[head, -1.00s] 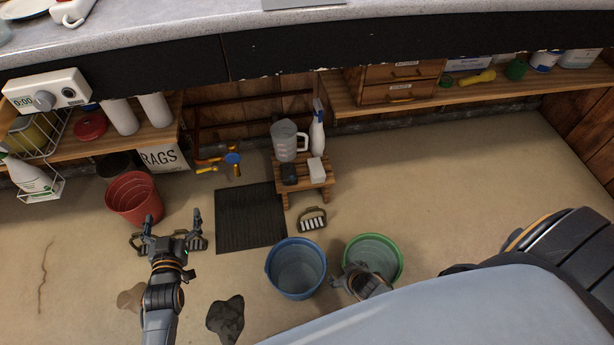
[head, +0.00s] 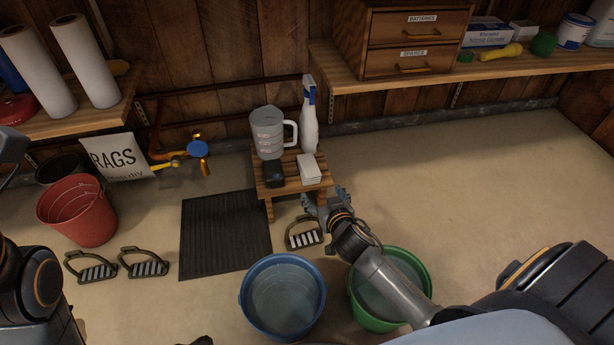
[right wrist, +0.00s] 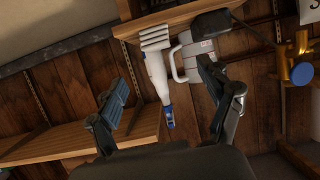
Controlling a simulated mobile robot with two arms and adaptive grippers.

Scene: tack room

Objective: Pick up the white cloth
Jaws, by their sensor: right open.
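The white cloth (head: 310,168) appears as a small folded white stack on the right front part of a low wooden stool (head: 272,190). In the right wrist view the cloth (right wrist: 155,38) shows at the top, ahead of the fingers. My right gripper (head: 324,198) is open and empty, just in front of and slightly right of the stool, apart from the cloth. Both its fingers (right wrist: 163,76) show spread in the right wrist view. Of my left arm only dark parts show at the left edge; its gripper is not visible.
A grey measuring jug (head: 268,132), a spray bottle (head: 309,122) and a dark object (head: 274,174) crowd the stool beside the cloth. A blue bucket (head: 283,297), green bucket (head: 418,268) and stirrup (head: 304,238) stand in front. The floor right of the stool is clear.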

